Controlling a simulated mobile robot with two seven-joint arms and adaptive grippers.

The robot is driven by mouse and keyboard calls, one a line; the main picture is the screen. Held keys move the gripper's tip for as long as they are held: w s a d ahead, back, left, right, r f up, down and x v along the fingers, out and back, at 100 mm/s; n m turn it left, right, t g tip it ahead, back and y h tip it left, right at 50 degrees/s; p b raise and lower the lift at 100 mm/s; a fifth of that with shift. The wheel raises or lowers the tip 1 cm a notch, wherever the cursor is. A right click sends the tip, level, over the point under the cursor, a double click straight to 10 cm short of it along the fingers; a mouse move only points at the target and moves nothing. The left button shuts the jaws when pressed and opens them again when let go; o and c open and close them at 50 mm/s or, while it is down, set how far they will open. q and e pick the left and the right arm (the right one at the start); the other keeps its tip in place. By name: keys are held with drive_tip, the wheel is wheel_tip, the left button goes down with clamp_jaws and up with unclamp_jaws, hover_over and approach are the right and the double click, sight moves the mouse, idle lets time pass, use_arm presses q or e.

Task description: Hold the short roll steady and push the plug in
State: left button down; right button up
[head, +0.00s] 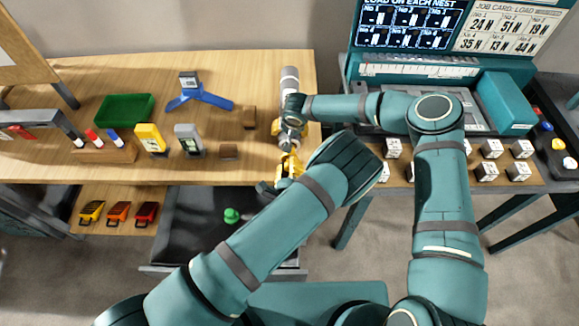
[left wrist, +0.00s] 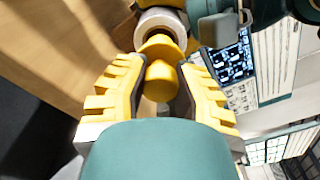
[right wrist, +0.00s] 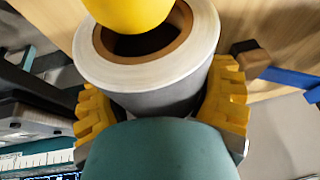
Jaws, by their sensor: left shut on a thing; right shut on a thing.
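The short grey roll (right wrist: 160,85) has a brown core and is gripped between the yellow fingers of my right gripper (right wrist: 160,105), with its open end in plain view. The yellow plug (left wrist: 160,75) has a round flange and a narrower knob. My left gripper (left wrist: 158,90) is shut on this knob. The plug also shows in the right wrist view (right wrist: 125,12), in front of the core's dark opening. Part of the opening is uncovered; I cannot tell whether the plug's tip is inside. In the head view my left gripper (head: 288,160) is just nearer than my right gripper (head: 291,118).
A grey cylinder (head: 290,78) shows beyond my right gripper; I cannot tell whether it is the same roll. A green tray (head: 125,108), a blue stand (head: 200,98), and brown blocks (head: 249,117) are on the wooden table (head: 240,70). A teal console stands right.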

sight(290, 155)
use_arm(q)
drive_tip(key=shift+w, duration=2.1)
drive_tip(key=c, duration=0.8)
unclamp_jaws()
drive_tip(key=shift+s, duration=0.1)
drive_tip(key=s, duration=1.1)
drive_tip(key=shift+s+a+r, duration=0.15)
drive_tip(key=shift+s+a, duration=0.05)
drive_tip(key=shift+s, duration=0.2)
